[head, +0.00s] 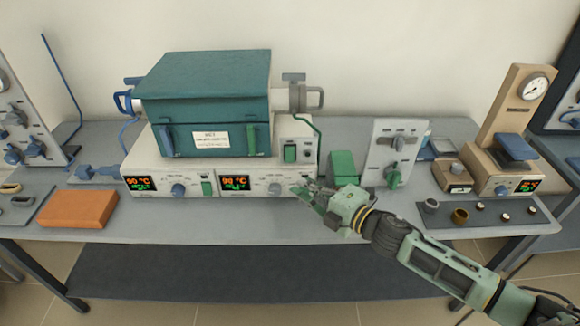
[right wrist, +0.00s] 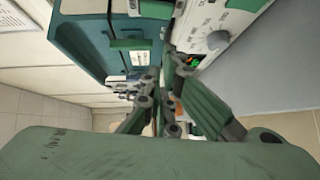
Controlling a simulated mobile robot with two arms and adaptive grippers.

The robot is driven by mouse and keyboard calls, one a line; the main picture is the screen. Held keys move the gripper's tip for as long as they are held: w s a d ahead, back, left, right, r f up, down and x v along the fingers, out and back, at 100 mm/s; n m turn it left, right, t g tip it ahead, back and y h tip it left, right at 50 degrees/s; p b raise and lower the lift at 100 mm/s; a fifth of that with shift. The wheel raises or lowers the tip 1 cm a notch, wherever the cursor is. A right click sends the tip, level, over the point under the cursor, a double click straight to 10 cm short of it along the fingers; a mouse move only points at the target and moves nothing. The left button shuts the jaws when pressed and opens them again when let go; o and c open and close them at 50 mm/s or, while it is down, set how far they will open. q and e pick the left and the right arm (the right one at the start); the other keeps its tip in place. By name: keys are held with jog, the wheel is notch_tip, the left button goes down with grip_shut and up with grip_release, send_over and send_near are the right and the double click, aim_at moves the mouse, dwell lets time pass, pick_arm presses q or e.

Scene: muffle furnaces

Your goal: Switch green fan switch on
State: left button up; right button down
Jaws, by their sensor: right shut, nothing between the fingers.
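The teal furnace (head: 205,85) stands on a white control base (head: 150,172) on the grey table. A green switch (head: 290,152) sits on the upper right panel of the base. Another green switch (head: 207,187) is on the front face between the two displays. I cannot tell which is the fan switch or read its position. The knob also shows in the right wrist view (right wrist: 217,40). My left gripper is not in view.
A green block (head: 343,167) and a grey panel with a green knob (head: 393,178) stand right of the base. An orange block (head: 78,208) lies at the left. A tan gauge stand (head: 510,130) and a dark tray with small crucibles (head: 475,215) are at the right.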

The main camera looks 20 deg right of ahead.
aim_at(290, 155)
jog(key=w+a+f+p, duration=0.1)
jog(key=w, duration=0.7)
jog(key=shift+w+a, duration=0.35)
jog(key=b, duration=0.3)
jog(key=shift+w+d+f+n+t, duration=0.1)
jog(key=shift+w+f+n+t, duration=0.2)
jog(key=shift+w+t, duration=0.1)
jog(key=shift+s+f, duration=0.1)
jog(key=shift+s, duration=0.05)
